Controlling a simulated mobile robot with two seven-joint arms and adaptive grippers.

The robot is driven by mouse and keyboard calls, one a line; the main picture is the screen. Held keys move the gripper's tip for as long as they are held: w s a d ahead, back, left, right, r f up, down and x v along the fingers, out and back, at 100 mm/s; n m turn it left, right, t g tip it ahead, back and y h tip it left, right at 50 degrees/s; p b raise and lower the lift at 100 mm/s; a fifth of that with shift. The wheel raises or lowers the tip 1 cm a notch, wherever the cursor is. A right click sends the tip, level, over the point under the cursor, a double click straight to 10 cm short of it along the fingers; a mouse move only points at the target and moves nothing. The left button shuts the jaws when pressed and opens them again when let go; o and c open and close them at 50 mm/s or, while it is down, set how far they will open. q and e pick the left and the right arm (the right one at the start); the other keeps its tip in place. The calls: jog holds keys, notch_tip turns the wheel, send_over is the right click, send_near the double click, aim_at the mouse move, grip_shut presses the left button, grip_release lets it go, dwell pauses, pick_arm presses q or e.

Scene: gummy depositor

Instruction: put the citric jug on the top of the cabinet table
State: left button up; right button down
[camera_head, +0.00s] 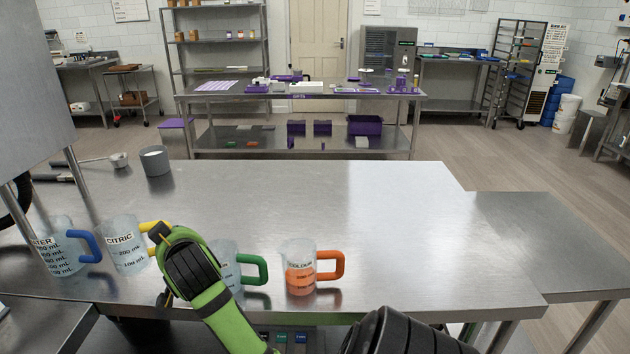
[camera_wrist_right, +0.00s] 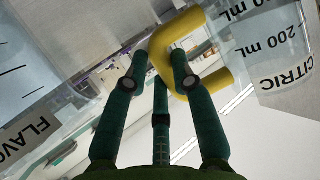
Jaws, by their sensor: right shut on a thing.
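The citric jug (camera_head: 122,250) is a clear measuring jug with a yellow handle, at the left of the near steel table (camera_head: 330,215). It looks upright; I cannot tell whether its base touches the table. My right gripper (camera_head: 160,236) is shut on its yellow handle, just right of the jug. In the right wrist view, the fingers (camera_wrist_right: 159,62) close around the yellow handle, and the jug's CITRIC label (camera_wrist_right: 285,75) shows at right. My left gripper is not in view. I cannot tell which surface is the cabinet table.
A green-handled jug (camera_head: 228,262), partly behind my arm, and an orange-handled jug (camera_head: 300,270) stand to the right. A grey cup (camera_head: 157,162) is behind. The table's middle and right are clear.

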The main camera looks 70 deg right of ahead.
jog(key=s+d+r+m+g+h+b, duration=0.1)
jog(key=m+g+h, duration=0.1)
jog(key=s+d+r+m+g+h+b, duration=0.1)
jog(key=s+m+g+b, duration=0.1)
jog(key=m+g, duration=0.1)
jog(key=s+d+r+m+g+h+b, duration=0.1)
jog(key=s+m+g+h, duration=0.1)
jog(key=m, duration=0.1)
jog(key=shift+s+d+r+g+h, duration=0.1)
jog(key=shift+d+r+g+h, duration=0.1)
jog(key=shift+r+g+h, duration=0.15)
jog(key=shift+m+g, duration=0.35)
jog(key=shift+m, duration=0.15)
jog(key=w+a+f, duration=0.4)
jog(key=w, duration=0.1)
jog(key=w+a+f+p, duration=0.1)
jog(key=w+a+f, duration=0.1)
jog(key=w, duration=0.1)
jog(key=shift+w+a+f, duration=0.1)
jog(key=shift+w+a, duration=0.1)
jog(key=shift+a, duration=0.2)
notch_tip(320, 180, down, 4)
jog(key=shift+r+p, duration=0.1)
jog(key=shift+p, duration=0.2)
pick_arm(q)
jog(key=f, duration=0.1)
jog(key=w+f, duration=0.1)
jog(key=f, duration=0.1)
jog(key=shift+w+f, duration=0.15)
